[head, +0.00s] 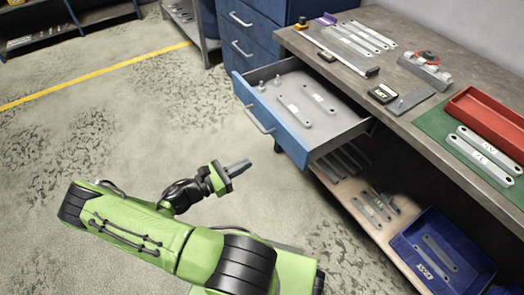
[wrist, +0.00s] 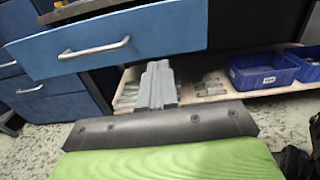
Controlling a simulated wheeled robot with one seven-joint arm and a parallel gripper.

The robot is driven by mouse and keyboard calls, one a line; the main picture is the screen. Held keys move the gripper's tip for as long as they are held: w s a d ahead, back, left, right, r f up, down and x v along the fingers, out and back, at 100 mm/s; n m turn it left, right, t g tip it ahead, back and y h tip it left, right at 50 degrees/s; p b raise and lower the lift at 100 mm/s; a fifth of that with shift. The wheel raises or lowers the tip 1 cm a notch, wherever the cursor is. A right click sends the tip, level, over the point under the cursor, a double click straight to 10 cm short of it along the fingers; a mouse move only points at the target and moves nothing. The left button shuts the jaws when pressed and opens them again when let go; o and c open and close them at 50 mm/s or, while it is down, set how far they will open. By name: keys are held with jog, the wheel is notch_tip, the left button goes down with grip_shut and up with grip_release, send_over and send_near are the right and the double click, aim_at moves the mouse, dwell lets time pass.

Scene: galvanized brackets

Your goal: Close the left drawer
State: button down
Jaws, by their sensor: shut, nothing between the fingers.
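The left drawer (head: 300,100) is pulled out from under the workbench, with a blue front and a silver bar handle (head: 254,117). Flat metal brackets (head: 294,105) and small upright fittings lie inside it. In the wrist view the blue drawer front (wrist: 170,35) spans the top, with its handle (wrist: 94,48) at the upper left. My gripper (head: 240,166) is in front of the drawer and below its handle in the head view, apart from it. Its fingers also show in the wrist view (wrist: 158,75), shut and empty, pointing toward the space under the drawer.
The workbench (head: 440,130) holds brackets, a red tray (head: 488,118) and tools. A lower shelf (head: 345,190) carries brackets and a blue bin (head: 440,255). A blue cabinet (head: 250,35) stands behind the drawer. The floor left of the drawer is clear.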

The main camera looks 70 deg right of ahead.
aim_at(287, 143)
jog(key=b+x, duration=0.3)
jog(key=x, duration=1)
jog(key=shift+s, duration=0.2)
jog(key=shift+s+d, duration=0.1)
